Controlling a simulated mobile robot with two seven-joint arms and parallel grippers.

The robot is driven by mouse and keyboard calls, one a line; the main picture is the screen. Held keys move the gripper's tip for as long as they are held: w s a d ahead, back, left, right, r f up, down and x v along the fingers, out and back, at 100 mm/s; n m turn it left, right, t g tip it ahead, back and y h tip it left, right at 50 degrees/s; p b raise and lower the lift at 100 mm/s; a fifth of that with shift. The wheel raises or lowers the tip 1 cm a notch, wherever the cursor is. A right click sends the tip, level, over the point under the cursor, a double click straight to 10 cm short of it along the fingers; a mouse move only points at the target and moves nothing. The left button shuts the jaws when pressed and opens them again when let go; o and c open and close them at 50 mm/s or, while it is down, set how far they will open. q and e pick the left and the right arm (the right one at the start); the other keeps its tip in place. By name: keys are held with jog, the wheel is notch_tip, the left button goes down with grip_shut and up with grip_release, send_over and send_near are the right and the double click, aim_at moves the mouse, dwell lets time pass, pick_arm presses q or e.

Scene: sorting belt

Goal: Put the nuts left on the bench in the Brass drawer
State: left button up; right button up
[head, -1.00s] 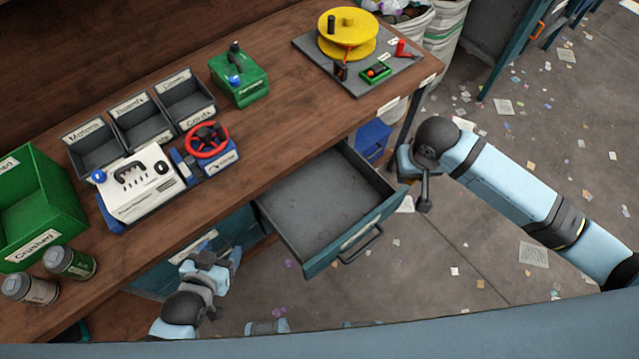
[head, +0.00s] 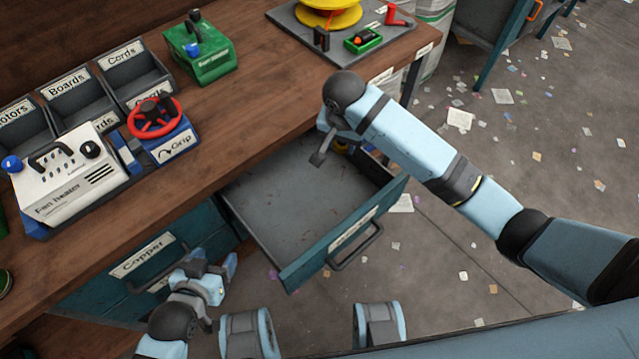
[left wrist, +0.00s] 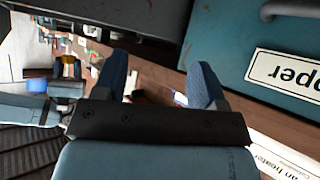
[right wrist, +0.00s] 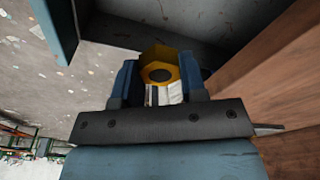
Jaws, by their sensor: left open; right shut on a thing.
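My right gripper (head: 347,143) is shut on a brass-coloured hex nut (right wrist: 151,58), clear between its fingers in the right wrist view. In the head view the gripper is over the back right part of an open drawer (head: 280,205). The visible drawer floor looks empty; the label on its front is too slanted to read. My left gripper (head: 217,268) is open and empty, low in front of the closed drawer labelled Copper (head: 185,240). No other nut shows on the visible part of the bench (head: 240,115).
On the bench stand a fan heater (head: 65,185), a clamp-like device with a red wheel (head: 165,138), labelled bins (head: 90,100), a green machine (head: 200,50) and a grey board (head: 345,45) with a yellow reel. Scraps litter the floor.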

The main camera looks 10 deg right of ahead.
jog(key=b, duration=0.2)
send_over(338, 187)
jog(key=f, duration=1.2)
jog(key=shift+s+f, duration=0.15)
jog(key=shift+s, duration=0.1)
notch_tip(338, 187, down, 4)
jog(key=shift+a+f+b, duration=0.1)
jog(key=shift+f+b, duration=0.15)
jog(key=shift+b, duration=0.55)
jog(key=shift+f, duration=0.15)
pick_arm(q)
jog(key=shift+w+d+f+t, duration=0.2)
jog(key=shift+f+t, duration=0.1)
jog(key=shift+f, duration=0.2)
pick_arm(e)
jog(key=shift+f, duration=0.25)
jog(key=shift+f+p, duration=0.3)
jog(key=shift+f, duration=0.05)
jog(key=o, duration=1)
jog(key=shift+c, duration=0.2)
pick_arm(q)
jog(key=shift+s+a+f, duration=0.1)
jog(key=shift+f, duration=0.15)
pick_arm(e)
jog(key=shift+r, duration=0.1)
